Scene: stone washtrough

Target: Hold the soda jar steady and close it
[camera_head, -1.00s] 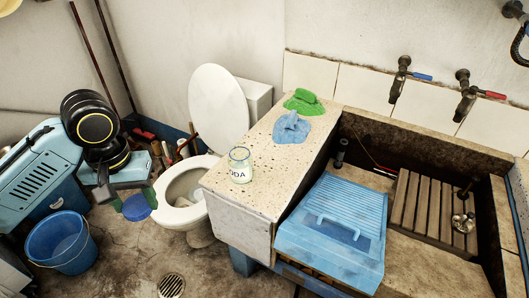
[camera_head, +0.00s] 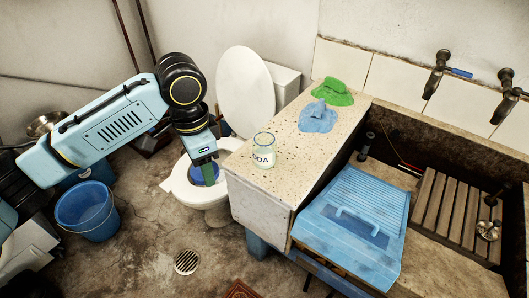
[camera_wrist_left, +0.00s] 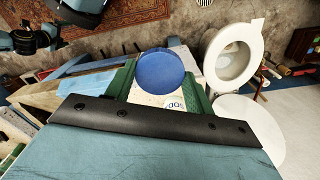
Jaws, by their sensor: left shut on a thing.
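The soda jar (camera_head: 264,152) is clear glass with a pale label. It stands upright and uncovered near the front left corner of the speckled stone ledge (camera_head: 262,181). My left gripper (camera_head: 207,172) is shut on a round blue lid (camera_head: 195,175), held left of the jar and apart from it. In the head view the lid appears in front of the toilet bowl. In the left wrist view the lid (camera_wrist_left: 160,70) sits between the green fingers, and part of the jar's label (camera_wrist_left: 175,104) shows beyond it. My right gripper is not in view.
A green cloth (camera_head: 333,91) and a blue cloth (camera_head: 318,117) lie farther back on the ledge. A blue washboard (camera_head: 355,210) rests over the trough to the right. The toilet (camera_head: 245,95) stands behind and left of the ledge. A blue bucket (camera_head: 87,212) is on the floor.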

